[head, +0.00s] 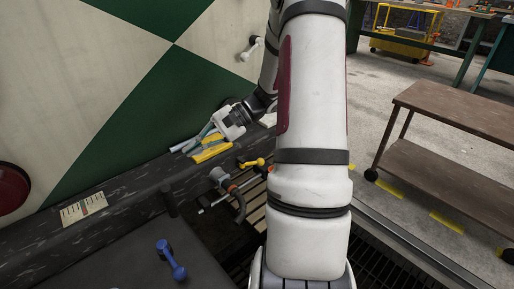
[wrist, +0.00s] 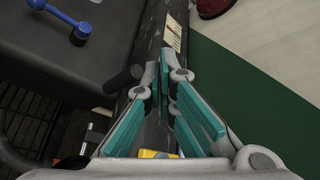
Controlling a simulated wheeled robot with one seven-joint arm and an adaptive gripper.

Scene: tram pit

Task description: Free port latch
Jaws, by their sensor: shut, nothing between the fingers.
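My gripper (head: 180,149) is in the head view, above the dark ledge beside the green and cream panel. Its teal fingers come together at the tips in the wrist view (wrist: 168,58), with nothing between them. No part is marked as the port latch, so I cannot tell which it is. A blue handle (head: 171,260) lies on the dark grey block, apart from my gripper; it also shows in the wrist view (wrist: 62,20). A yellow handle (head: 252,163) sits by grey pipework to the right of my fingers. A yellow piece (head: 212,150) shows just below my gripper.
A label plate (head: 84,209) lies on the ledge (head: 125,188), with a red dome (head: 12,188) at the left. A short black post (head: 169,200) stands near the ledge. A white handle (head: 250,48) is on the panel. A brown bench (head: 450,110) stands at right.

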